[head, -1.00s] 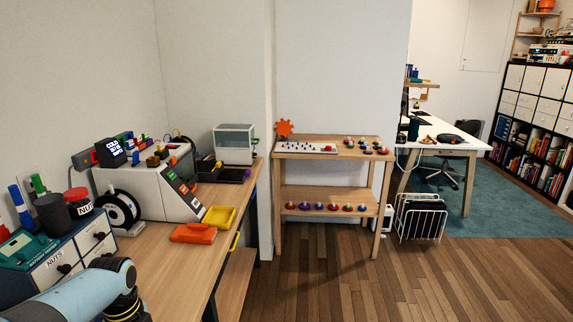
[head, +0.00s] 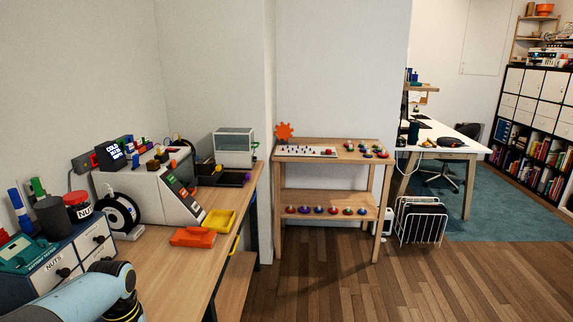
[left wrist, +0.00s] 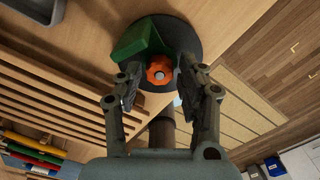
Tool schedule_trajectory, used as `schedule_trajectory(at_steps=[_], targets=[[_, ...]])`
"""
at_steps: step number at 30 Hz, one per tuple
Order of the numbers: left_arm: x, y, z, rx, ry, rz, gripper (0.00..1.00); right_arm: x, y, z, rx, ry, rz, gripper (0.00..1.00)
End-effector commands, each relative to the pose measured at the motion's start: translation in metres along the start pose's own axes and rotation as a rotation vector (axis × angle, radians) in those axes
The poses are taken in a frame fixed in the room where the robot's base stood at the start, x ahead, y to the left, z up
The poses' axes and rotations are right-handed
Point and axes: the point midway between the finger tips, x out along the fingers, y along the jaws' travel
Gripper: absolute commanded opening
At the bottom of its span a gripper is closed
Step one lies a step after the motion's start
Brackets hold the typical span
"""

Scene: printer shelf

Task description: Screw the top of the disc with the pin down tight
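In the left wrist view, a dark round disc (left wrist: 208,45) lies on a wooden surface, with a green block-like part (left wrist: 138,40) on it. An orange scalloped top (left wrist: 159,70) with a grey centre sits near the disc's front edge. My left gripper (left wrist: 158,82) is open, its fingers apart on either side of the orange top. I cannot tell whether they touch it, and no pin is clearly visible. In the head view the left gripper's fingers are out of frame. My right gripper is not in view.
A wooden bench (head: 160,262) at left holds a grey machine (head: 150,190), a yellow tray (head: 218,220) and an orange box (head: 192,237). A wooden shelf (head: 325,197) beyond holds several small coloured pieces. The floor (head: 330,285) at front right is clear.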

Motion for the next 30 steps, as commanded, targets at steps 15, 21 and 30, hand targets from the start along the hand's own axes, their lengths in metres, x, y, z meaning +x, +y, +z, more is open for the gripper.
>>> schedule_trajectory(at_steps=[15,21,30], targets=[[0.0002,0.0000,-0.0003,-0.701,0.001,0.001,0.39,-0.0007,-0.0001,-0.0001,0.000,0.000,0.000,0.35],[0.0002,0.0001,-0.0003,-0.969,0.001,0.001,0.39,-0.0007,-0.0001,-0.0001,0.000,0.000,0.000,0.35],[0.0002,0.0002,-0.0003,-1.004,0.001,0.001,0.34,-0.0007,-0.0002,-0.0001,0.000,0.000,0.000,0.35]])
